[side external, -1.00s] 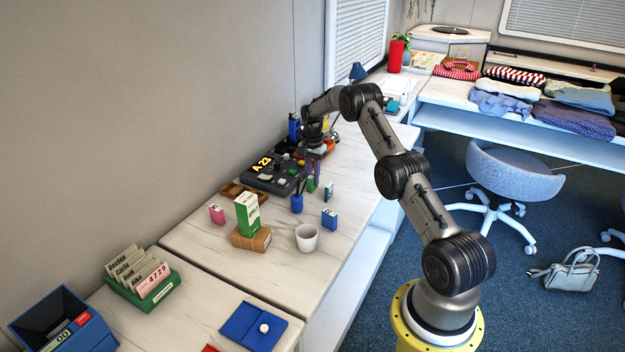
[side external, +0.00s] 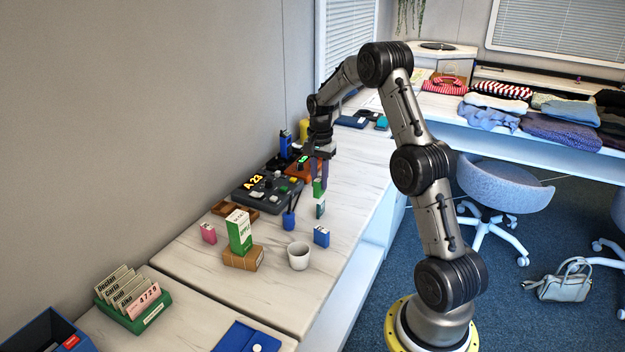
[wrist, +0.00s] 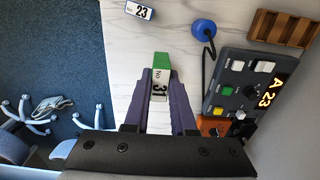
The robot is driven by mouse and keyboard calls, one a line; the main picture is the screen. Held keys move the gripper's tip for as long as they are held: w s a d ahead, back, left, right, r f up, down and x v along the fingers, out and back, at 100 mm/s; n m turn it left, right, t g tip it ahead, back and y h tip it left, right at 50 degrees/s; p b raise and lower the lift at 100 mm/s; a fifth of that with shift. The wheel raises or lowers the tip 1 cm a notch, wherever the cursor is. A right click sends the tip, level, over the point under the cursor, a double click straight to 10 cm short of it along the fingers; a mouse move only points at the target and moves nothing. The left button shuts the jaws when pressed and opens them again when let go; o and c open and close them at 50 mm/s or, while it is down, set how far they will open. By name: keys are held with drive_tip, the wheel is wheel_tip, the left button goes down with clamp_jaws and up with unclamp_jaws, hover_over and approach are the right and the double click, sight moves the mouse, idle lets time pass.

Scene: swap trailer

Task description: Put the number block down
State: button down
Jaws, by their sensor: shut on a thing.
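My gripper (side external: 318,178) has purple fingers and points down over the desk, beyond the blue block. In the wrist view my gripper (wrist: 160,85) is shut on a number block (wrist: 159,86), with a white face reading "No 31" and a green end. In the side view the green part of the held number block (side external: 317,188) shows at the fingertips. I cannot tell whether its lower end touches the desk. A white and green block (side external: 320,209) stands just in front of it. A blue block (side external: 321,237) stands nearer; it reads "23" in the wrist view (wrist: 139,11).
A dark control panel (side external: 268,194) showing "A 23" and an orange box (side external: 303,170) lie left of my gripper. Bare desk lies right, towards the edge.

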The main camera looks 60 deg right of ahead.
drive_tip(key=a+f+n, duration=0.3)
drive_tip(key=a+n, duration=0.6)
drive_tip(key=a, duration=0.6)
drive_tip(key=w+a+f+n, duration=0.1)
drive_tip(key=a+f+n, duration=0.2)
drive_tip(key=a+n, duration=0.6)
drive_tip(key=shift+a+f, duration=0.35)
drive_tip(key=shift+a, duration=3.05)
